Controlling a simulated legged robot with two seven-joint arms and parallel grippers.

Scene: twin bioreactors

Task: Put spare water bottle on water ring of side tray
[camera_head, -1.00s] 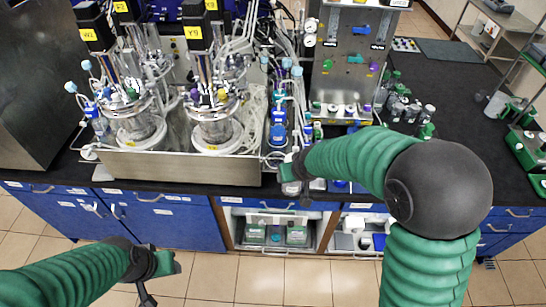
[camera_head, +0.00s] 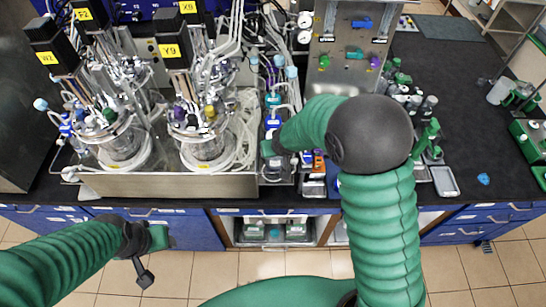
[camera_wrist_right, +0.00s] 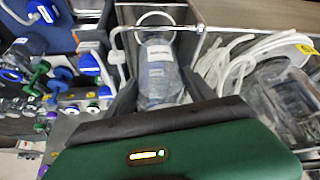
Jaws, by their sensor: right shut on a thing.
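My right gripper (camera_head: 272,150) reaches over the strip between the steel bioreactor tray and the steel panel. In the right wrist view it is shut on a clear water bottle (camera_wrist_right: 160,72), which stands between the dark fingers. A pale ring (camera_wrist_right: 155,20) on a wire holder shows just beyond the bottle, at the side tray (camera_wrist_right: 185,14); I cannot tell whether the bottle touches it. In the head view the bottle is hidden by my gripper. My left gripper (camera_head: 160,238) hangs in front of the counter, away from these things; its jaw opening is unclear.
The bioreactor tray (camera_head: 165,184) with glass vessels and tubing stands close left of my right gripper. Blue-capped bottles (camera_head: 272,122) stand just behind it. Several small bottles (camera_head: 405,95) and a shallow tray (camera_head: 445,181) are to the right.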

